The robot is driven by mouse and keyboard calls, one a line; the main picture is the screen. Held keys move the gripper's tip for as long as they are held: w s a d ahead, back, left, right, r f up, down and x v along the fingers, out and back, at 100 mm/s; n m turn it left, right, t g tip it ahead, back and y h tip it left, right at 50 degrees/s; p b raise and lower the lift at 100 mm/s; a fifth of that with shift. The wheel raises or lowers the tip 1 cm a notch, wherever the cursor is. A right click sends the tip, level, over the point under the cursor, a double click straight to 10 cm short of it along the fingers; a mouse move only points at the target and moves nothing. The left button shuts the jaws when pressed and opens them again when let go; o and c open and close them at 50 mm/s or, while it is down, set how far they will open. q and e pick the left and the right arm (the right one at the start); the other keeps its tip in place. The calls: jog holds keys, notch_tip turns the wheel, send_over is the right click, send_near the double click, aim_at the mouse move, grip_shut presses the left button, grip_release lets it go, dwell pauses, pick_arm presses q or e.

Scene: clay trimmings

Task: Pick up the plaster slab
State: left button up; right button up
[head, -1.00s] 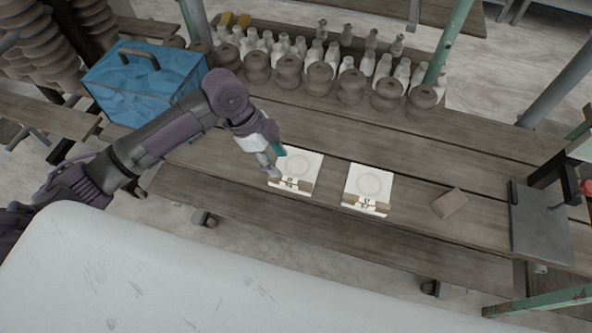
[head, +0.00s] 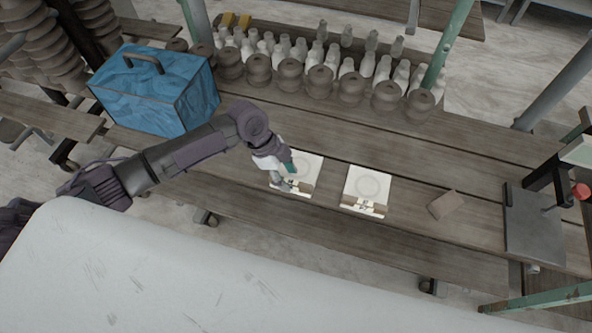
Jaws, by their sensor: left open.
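Two white square slabs, each with a faint ring on top and a brown-and-white front edge, lie on the wooden table. I cannot tell which one the task means. My left gripper (head: 286,180) is over the left part of the left slab (head: 311,166), its fingers apart and nothing seen between them. It hides part of that slab, and I cannot tell whether it touches it. The right slab (head: 367,183) lies clear, a short way right of it. My right gripper is not in view.
A brown block (head: 445,204) and a grey plate (head: 532,225) lie to the right. Rows of brown pots (head: 320,82) and white bottles line the back. A blue bag (head: 155,90) stands at the left. The planks (head: 420,160) around the slabs are mostly bare.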

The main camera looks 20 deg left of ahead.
aim_at(290, 182)
pick_arm(q)
jog(key=shift+x, duration=1.5)
grip_shut()
